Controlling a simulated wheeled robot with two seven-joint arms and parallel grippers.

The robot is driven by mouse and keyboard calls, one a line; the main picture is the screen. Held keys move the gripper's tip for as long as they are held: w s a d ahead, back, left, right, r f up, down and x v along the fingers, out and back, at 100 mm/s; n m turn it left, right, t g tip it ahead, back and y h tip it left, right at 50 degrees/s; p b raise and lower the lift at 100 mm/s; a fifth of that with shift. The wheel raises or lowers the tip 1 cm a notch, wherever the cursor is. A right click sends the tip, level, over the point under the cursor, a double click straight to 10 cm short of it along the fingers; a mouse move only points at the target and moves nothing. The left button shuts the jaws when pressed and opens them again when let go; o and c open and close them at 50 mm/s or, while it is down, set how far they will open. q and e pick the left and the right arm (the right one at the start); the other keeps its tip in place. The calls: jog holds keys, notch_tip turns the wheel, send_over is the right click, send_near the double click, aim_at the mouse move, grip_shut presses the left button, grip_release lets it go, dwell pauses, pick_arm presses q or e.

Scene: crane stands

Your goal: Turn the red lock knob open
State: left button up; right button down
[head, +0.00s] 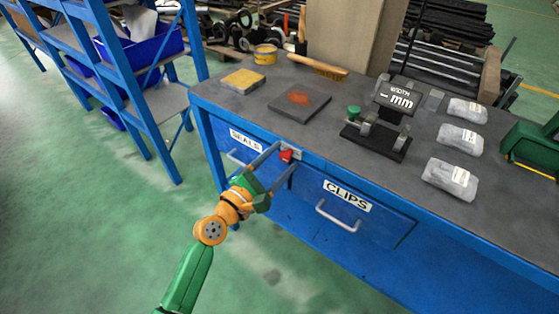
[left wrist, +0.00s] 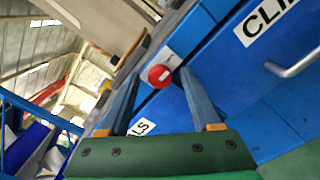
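The red lock knob (head: 287,155) sits on a small grey plate at the top front edge of the blue bench, between the SEALS drawer (head: 245,141) and the CLIPS drawer (head: 347,200). It shows as a round red disc with a pale mark in the left wrist view (left wrist: 160,76). My left gripper (head: 284,158) is open and points at the knob. In the left wrist view its fingers (left wrist: 158,80) stand apart, with the knob near the tips, closer to the right finger. I cannot tell whether a finger touches it. My right gripper is not in view.
The bench top (head: 320,135) holds a black gauge stand (head: 378,140), a dark plate (head: 299,102), a hammer (head: 318,66), a yellow tin (head: 265,54) and several clear bags (head: 450,178). Handles stick out from the drawers. A blue shelf (head: 150,95) stands at the left.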

pick_arm(q)
grip_shut()
